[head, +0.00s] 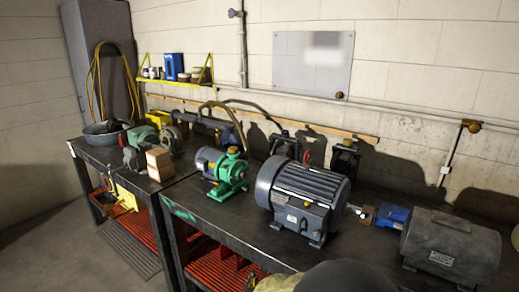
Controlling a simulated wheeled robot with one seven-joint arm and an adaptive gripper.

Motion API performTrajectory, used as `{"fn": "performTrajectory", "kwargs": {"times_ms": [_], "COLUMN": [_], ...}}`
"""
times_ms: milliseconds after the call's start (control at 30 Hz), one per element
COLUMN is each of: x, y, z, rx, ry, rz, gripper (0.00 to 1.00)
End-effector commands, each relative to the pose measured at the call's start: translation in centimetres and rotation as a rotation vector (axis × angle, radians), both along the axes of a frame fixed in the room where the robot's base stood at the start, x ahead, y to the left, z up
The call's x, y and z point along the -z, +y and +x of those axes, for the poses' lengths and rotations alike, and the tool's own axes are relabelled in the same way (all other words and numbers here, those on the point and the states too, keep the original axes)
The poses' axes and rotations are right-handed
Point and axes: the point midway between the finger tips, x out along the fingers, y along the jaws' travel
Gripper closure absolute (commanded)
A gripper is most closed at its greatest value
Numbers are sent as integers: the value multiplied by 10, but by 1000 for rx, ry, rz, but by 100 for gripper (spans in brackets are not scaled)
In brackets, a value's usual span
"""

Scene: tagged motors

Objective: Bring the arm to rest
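A large blue-grey finned motor (303,198) stands on the dark workbench (240,222), right of centre. A smaller motor with a green pump (228,170) stands left of it. A dark grey cylindrical motor (450,243) stands at the right end, with a pale label on its front. My gripper is not in view. A rounded dark and tan shape at the bottom edge may be part of my arm; I cannot tell.
A blue part (392,215) lies between the two larger motors. A cardboard box (159,164), a bench grinder (168,139) and a grey basin (106,132) stand on the left bench. A yellow shelf (178,83) hangs on the wall. Bare floor shows at lower left.

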Motion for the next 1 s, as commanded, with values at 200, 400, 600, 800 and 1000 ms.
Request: {"fn": "performTrajectory", "kwargs": {"times_ms": [200,400,600,800,1000], "x": [1,-29,-79,-133,-185], "y": [52,48,-14,-105,-164], "z": [-56,-129,-212,-283,-305], "rx": [-214,-339,-366,-280,-177], "ry": [274,521,725,798,651], "rz": [190,252,205,100,52], "gripper": [66,66,66,66,66]}}
